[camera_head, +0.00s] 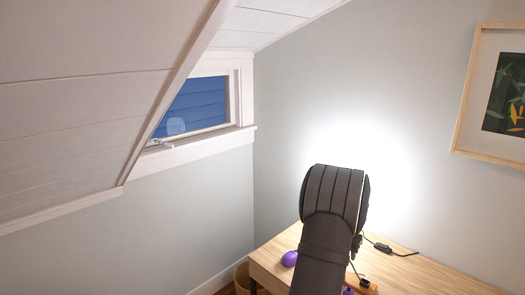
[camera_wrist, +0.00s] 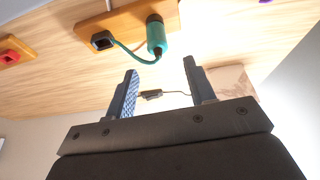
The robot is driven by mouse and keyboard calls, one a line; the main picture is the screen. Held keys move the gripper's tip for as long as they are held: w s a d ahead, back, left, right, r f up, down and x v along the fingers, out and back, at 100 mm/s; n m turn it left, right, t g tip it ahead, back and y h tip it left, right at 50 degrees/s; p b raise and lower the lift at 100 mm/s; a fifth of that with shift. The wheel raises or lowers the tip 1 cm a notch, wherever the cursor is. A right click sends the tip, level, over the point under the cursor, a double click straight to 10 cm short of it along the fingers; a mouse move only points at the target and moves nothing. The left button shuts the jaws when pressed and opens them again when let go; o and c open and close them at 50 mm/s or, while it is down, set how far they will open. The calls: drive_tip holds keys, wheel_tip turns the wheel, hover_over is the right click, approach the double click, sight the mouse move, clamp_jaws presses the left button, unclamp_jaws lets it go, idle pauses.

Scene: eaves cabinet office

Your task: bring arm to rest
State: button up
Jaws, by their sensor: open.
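My gripper (camera_wrist: 160,67) shows in the wrist view with its two fingers apart and nothing between them. In the head view my dark arm rises in front of the wooden desk (camera_head: 430,272), and the gripper's fingers cannot be made out there. In the wrist view the fingers point toward a wooden block (camera_wrist: 120,27) with a black socket (camera_wrist: 103,40). A teal cylindrical piece (camera_wrist: 156,35) on a teal cord lies at that block. I cannot tell the distance between the fingers and these things.
Purple pieces (camera_head: 289,259) and an orange block (camera_head: 361,286) sit on the desk beside my arm. A black cord switch (camera_head: 382,247) lies on the right. A red piece (camera_wrist: 10,57) shows in the wrist view. The sloped ceiling (camera_head: 80,110) comes down at left; a framed picture (camera_head: 463,125) hangs right.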

drive_tip(key=shift+r, duration=1)
drive_tip(key=shift+f, duration=0.15)
wheel_tip(320, 180, down, 7)
drive_tip(key=shift+r, duration=0.1)
drive_tip(key=shift+s+a, duration=0.1)
drive_tip(key=shift+a, duration=0.05)
drive_tip(key=v, duration=1.1)
drive_tip(key=shift+f, duration=0.2)
